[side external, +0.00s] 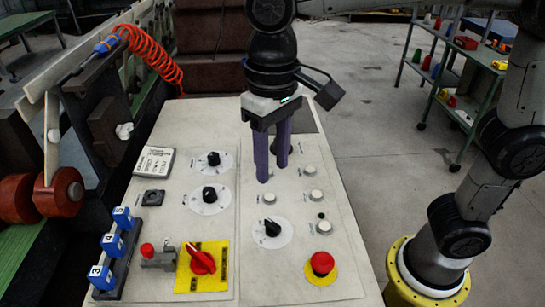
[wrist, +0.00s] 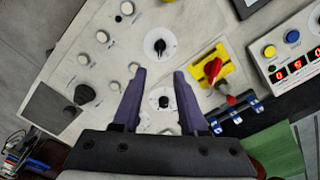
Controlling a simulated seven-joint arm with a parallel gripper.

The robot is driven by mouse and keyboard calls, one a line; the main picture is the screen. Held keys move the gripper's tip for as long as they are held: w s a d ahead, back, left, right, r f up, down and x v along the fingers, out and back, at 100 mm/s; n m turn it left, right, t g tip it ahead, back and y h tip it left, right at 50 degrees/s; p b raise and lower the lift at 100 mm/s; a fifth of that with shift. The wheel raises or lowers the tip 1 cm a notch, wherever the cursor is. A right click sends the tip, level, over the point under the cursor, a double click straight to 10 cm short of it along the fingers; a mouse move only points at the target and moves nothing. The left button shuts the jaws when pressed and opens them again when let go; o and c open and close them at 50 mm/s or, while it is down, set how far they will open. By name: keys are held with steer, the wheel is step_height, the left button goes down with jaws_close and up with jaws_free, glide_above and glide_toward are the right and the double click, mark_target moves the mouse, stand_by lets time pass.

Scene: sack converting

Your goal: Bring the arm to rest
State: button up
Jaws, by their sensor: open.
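My gripper (side external: 272,168) hangs with its two purple fingers pointing down over the upper right part of the pale control panel (side external: 180,225). Its fingers are apart and nothing shows between them in the side view. In the wrist view my gripper (wrist: 160,74) is open, with a black knob on a white dial (wrist: 160,98) seen beyond and between the fingers. The fingertips seem to be above the panel; the exact gap cannot be told.
The panel carries black dial knobs (side external: 272,228), white buttons (side external: 316,196), a red rotary switch (side external: 202,262) on yellow, and a red mushroom button (side external: 322,263). Blue numbered blocks (side external: 112,244) and a coiled red hose (side external: 152,57) are left. A shelf cart (side external: 470,85) stands right, beyond open floor.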

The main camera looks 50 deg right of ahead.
steer(key=s+d+r+m+t, duration=0.1)
steer(key=s+d+r, duration=0.1)
steer(key=d, duration=0.4)
steer(key=s+d+r+m+t, duration=0.1)
steer(key=s+d+m+t, duration=0.15)
steer(key=d, duration=0.35)
steer(key=s+d+f+n+t, duration=0.2)
steer(key=s+d+f+n, duration=0.1)
steer(key=s+d+f, duration=0.2)
step_height(320, 180, down, 2)
steer(key=shift+s+d+f+n, duration=0.15)
steer(key=shift+s+d+n, duration=0.25)
steer(key=shift+s, duration=0.5)
steer(key=shift+c, duration=0.3)
